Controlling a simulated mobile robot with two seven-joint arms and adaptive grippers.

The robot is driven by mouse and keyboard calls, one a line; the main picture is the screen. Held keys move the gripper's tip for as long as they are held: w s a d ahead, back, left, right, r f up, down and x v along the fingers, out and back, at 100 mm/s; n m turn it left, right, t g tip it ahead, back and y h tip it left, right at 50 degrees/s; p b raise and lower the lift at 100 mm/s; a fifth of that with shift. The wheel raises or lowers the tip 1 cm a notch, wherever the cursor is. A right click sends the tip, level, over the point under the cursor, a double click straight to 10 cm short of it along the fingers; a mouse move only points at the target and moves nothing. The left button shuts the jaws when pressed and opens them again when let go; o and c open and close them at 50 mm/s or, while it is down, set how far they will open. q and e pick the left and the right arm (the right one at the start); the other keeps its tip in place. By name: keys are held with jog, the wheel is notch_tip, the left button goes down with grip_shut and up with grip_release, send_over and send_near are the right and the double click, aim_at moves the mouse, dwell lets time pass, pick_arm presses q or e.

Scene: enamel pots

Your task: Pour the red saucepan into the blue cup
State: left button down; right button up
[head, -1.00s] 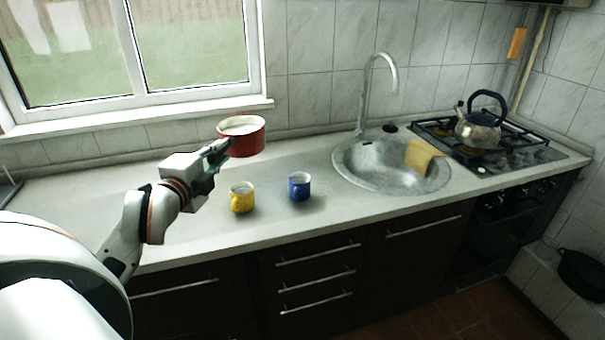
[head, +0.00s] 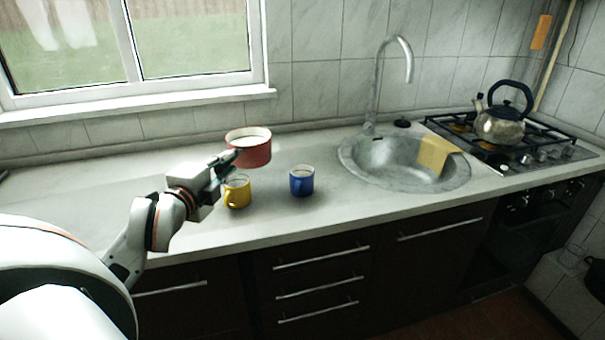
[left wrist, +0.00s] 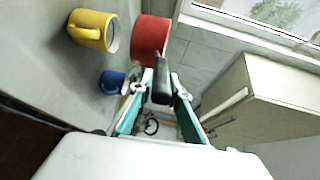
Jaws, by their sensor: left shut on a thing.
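The red saucepan (head: 256,157) is in the air above and behind the mugs, its rim near level. Its inside looks white; I cannot tell what it holds. My left gripper (head: 227,162) is shut on its handle. In the left wrist view the gripper (left wrist: 158,92) closes around the black handle (left wrist: 162,80), with the red saucepan (left wrist: 151,36) beyond it. The blue cup (head: 302,183) stands upright on the counter, right of and below the saucepan; it also shows in the left wrist view (left wrist: 111,83). My right gripper is out of view.
A yellow mug (head: 237,195) stands left of the blue cup, just below the saucepan in the picture. A sink (head: 385,175) with a tap and yellow cloth (head: 434,154) lies to the right. A kettle (head: 499,127) sits on the hob.

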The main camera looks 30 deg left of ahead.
pick_arm(q)
jog(key=shift+d+r, duration=0.15)
jog(key=shift+r, duration=0.15)
jog(key=d+m, duration=0.1)
jog(key=m, duration=0.1)
jog(key=w+d, duration=0.1)
jog(key=shift+w+d+f+m, duration=0.1)
jog(key=shift+d+f+m, duration=0.2)
jog(key=shift+m, duration=0.1)
jog(key=shift+w+d+f+y, duration=0.1)
jog(key=shift+w+d+y, duration=0.05)
jog(key=shift+d+y, duration=0.15)
jog(key=shift+w+d+f+m, duration=0.15)
jog(key=shift+d+m, duration=0.15)
jog(key=shift+m, duration=0.2)
jog(key=shift+w+d, duration=0.1)
jog(key=shift+d, duration=0.1)
jog(key=shift+d+f, duration=0.1)
